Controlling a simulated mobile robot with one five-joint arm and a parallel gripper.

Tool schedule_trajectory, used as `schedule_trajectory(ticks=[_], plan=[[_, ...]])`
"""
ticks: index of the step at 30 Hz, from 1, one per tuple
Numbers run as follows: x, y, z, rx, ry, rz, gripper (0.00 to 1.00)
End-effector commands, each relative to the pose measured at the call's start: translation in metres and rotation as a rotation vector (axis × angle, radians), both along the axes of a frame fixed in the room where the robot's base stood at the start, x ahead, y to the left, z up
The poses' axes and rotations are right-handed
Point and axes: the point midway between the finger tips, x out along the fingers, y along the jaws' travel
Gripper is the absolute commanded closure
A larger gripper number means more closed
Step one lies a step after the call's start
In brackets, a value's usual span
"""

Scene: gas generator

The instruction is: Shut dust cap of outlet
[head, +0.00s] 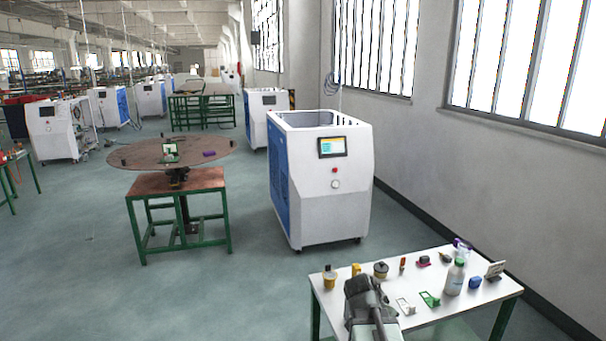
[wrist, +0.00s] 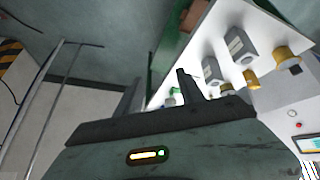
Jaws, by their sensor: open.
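A white and blue machine (head: 325,205) stands upright on the floor in the middle of the head view. Its front has a screen, a red button (head: 334,170) and a small pale round fitting (head: 336,184) below it. I cannot tell whether this fitting is the outlet, or make out a dust cap. My gripper (head: 362,284) is at the near edge of the white table, well short of the machine. In the wrist view my gripper (wrist: 160,88) is open, its two fingers apart. Nothing clearly sits between them.
The white table (head: 455,309) holds bottles, small jars and a green bracket (head: 429,299). In the wrist view, a white surface with grey and yellow pieces (wrist: 240,46) lies beyond the fingers. A round brown table (head: 125,158) stands left.

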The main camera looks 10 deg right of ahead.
Motion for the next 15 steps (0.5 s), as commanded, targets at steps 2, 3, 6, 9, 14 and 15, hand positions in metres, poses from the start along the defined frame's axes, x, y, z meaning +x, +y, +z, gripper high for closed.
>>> schedule_trajectory(ticks=[2, 3, 6, 9, 14, 15], plan=[[0.01, 0.067, -0.009, 0.057, 0.057, 0.142, 0.55], [0.011, 0.098, -0.014, 0.088, 0.088, 0.215, 0.55], [0.004, 0.169, -0.025, 0.173, 0.183, 0.404, 0.55], [-0.021, 0.213, -0.035, 0.306, 0.31, 0.621, 0.55], [-0.044, 0.24, -0.037, 0.401, 0.426, 0.886, 0.55], [-0.045, 0.239, -0.037, 0.397, 0.442, 0.917, 0.55]])
